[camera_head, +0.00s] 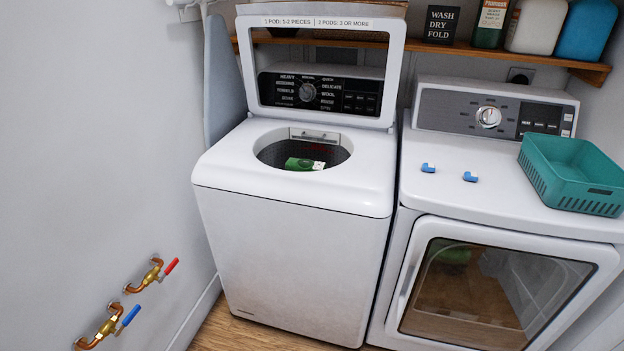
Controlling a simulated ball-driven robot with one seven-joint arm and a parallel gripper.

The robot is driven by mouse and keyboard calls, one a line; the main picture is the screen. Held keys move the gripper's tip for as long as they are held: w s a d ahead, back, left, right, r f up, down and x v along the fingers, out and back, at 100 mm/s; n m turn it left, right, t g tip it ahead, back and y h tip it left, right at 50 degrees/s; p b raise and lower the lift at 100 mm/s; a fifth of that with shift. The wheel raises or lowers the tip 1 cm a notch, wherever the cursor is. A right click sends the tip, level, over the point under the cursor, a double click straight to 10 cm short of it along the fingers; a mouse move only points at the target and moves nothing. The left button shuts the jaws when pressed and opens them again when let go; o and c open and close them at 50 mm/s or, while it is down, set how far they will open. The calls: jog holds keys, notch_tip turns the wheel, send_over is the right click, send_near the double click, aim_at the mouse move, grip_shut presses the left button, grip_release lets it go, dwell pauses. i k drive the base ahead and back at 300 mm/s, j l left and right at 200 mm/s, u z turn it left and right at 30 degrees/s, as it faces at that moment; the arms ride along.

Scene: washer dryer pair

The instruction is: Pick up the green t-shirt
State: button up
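A green thing (304,164), with a white patch at its right end, shows inside the round drum opening of the left washer (295,215); it may be the green t-shirt, but only its upper part is visible. Some red shows behind it in the drum, too small to make out. The washer's lid (318,114) stands open, upright behind the opening. My gripper is not in view.
The dryer (505,285) stands close on the right with its door shut. A teal basket (575,175) and two small blue-and-white pods (470,176) lie on top of it. A wooden shelf (480,50) with bottles runs behind. Pipe valves (150,276) stick out of the left wall.

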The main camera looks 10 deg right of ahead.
aim_at(292, 165)
jog(key=i+l+u, duration=0.1)
jog(key=i, duration=0.25)
jog(key=i+l+u, duration=0.1)
jog(key=i+l, duration=0.25)
jog(key=i+j+u, duration=0.2)
jog(key=i, duration=0.15)
jog(key=i+u, duration=0.2)
jog(key=i, duration=0.2)
jog(key=j, duration=0.05)
